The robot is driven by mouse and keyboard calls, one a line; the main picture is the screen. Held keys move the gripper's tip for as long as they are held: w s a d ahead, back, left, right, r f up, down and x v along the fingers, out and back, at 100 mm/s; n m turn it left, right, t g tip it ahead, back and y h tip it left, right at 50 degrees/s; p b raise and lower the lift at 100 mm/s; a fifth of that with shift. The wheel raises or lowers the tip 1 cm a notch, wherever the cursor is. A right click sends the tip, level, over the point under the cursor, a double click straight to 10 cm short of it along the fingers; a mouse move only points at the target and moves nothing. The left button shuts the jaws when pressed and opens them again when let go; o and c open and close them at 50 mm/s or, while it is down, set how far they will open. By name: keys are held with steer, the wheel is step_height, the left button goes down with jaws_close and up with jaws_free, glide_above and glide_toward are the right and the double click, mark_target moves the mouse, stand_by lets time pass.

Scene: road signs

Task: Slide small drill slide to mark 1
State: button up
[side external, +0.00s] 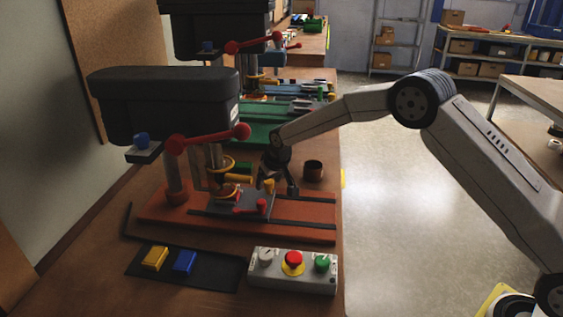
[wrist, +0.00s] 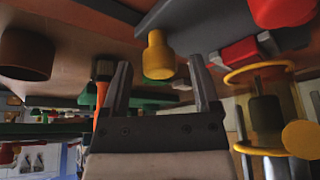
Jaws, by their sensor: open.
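The front drill press has a black head (side external: 165,102) and a red base (side external: 305,216) with dark rails. Its dark slide plate (side external: 235,205) sits on the rails below the drill column. A yellow knob (side external: 268,187) stands on the slide's right part; it also shows in the wrist view (wrist: 157,54). My gripper (side external: 279,186) is low over the slide, beside the knob. In the wrist view my open gripper (wrist: 158,68) has the knob in line between its two fingertips. I cannot tell whether the fingers touch it. No mark number is readable.
A red-handled lever (side external: 210,138) and yellow rings (side external: 222,164) are close left of my gripper. A control box (side external: 293,269) and a black tray (side external: 187,268) are in front. The rails right of the slide are clear.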

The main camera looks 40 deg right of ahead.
steer(key=shift+r, duration=0.15)
steer(key=v, duration=0.7)
steer(key=shift+r, duration=0.2)
steer(key=shift+s, duration=0.2)
steer(key=s+d+f+g, duration=0.1)
steer(key=s+d, duration=0.1)
steer(key=s, duration=1.4)
steer(key=s+d+f+g, duration=0.1)
steer(key=s+d, duration=0.2)
steer(key=s, duration=1.3)
steer(key=shift+f, duration=0.15)
stand_by(0.5)
